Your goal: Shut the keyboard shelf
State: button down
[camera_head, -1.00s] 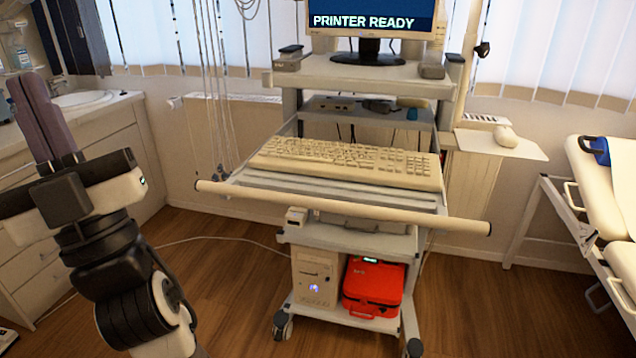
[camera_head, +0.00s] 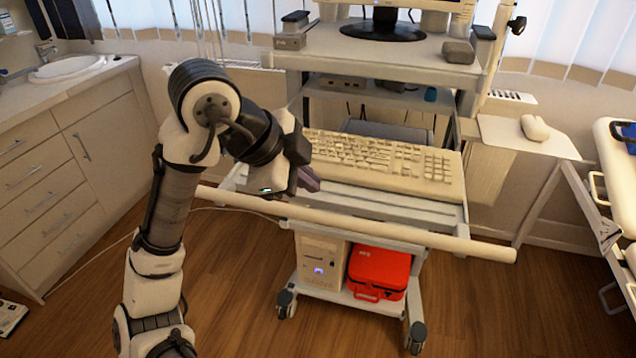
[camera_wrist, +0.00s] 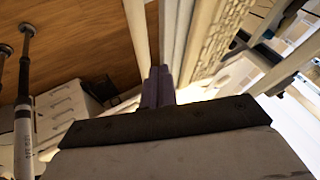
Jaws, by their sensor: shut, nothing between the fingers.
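The keyboard shelf (camera_head: 390,203) is pulled out toward me from a wheeled cart, with a cream keyboard (camera_head: 385,163) lying on it. A long pale handle bar (camera_head: 400,230) runs across its front edge. My gripper (camera_head: 308,180) is at the left part of the shelf, close to the bar. Its purple fingers (camera_wrist: 158,86) are shut and empty. In the wrist view they lie between the handle bar (camera_wrist: 137,35) and the shelf's slats, with the keyboard (camera_wrist: 215,40) to the right. I cannot tell whether they touch the bar. My arm hides the shelf's left end.
A red case (camera_head: 378,272) and a white computer (camera_head: 320,262) stand on the cart's bottom shelf. A side tray with a mouse (camera_head: 534,128) is at the right, near a bed (camera_head: 618,165). Drawers (camera_head: 45,200) and a sink stand at the left. The floor in front is clear.

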jog(key=x, duration=0.9)
jog(key=shift+w+d+f+p, duration=0.1)
jog(key=shift+d+f+p, duration=0.15)
jog(key=shift+p, duration=0.1)
jog(key=shift+w, duration=0.1)
